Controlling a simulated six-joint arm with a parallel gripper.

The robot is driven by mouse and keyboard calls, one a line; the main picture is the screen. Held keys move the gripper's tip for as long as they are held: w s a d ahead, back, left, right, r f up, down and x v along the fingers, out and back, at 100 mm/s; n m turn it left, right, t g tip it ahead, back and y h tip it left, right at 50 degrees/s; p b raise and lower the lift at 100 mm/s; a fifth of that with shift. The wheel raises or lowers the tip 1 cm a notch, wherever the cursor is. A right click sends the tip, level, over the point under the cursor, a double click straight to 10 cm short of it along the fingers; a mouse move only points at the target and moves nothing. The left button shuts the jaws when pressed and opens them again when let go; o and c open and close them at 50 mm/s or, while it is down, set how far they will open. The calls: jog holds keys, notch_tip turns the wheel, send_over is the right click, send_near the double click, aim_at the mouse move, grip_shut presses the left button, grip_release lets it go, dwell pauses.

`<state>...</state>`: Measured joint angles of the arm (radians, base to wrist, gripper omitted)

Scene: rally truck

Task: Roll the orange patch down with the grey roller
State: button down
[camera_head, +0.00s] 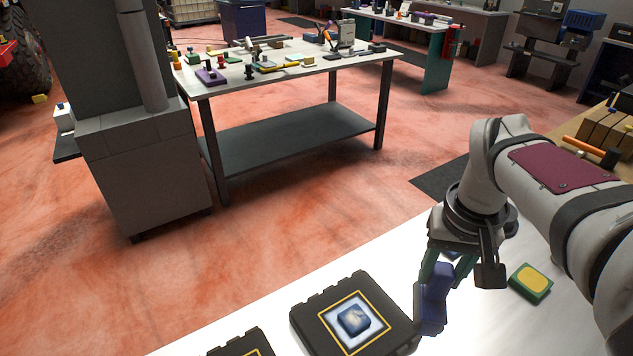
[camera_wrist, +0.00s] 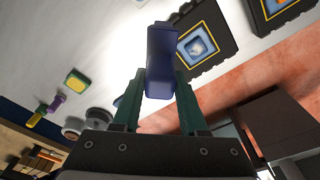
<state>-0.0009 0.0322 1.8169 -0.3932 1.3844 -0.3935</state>
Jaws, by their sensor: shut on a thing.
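My gripper (camera_head: 441,268) is shut on a blue block-like thing (camera_head: 431,306) and holds it above the white table. In the wrist view the blue thing (camera_wrist: 160,50) sits between my two green fingers (camera_wrist: 159,88). I cannot make out an orange patch in either view. Grey rounded things (camera_wrist: 74,127) lie at the lower left of the wrist view; whether one is the grey roller I cannot tell. A black square plate (camera_head: 311,318) with a yellow-framed picture of a blue block lies left of my gripper; it also shows in the wrist view (camera_wrist: 222,62).
A green block with a yellow top (camera_head: 531,283) lies on the white table (camera_head: 455,338) right of my gripper. A second black plate (camera_head: 236,345) is cut off at the bottom edge. A workbench (camera_head: 290,75) with several small things stands farther back.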

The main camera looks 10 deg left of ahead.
jog(key=s+a+f+n, duration=0.1)
jog(key=s+a+n, duration=0.3)
jog(key=a, duration=1)
jog(key=s+a+f+n+y, duration=0.1)
jog(key=s+a+n, duration=0.4)
jog(key=a, duration=0.8)
jog(key=shift+s+a, duration=0.35)
jog(key=shift+s, duration=0.85)
jog(key=shift+f, duration=2.45)
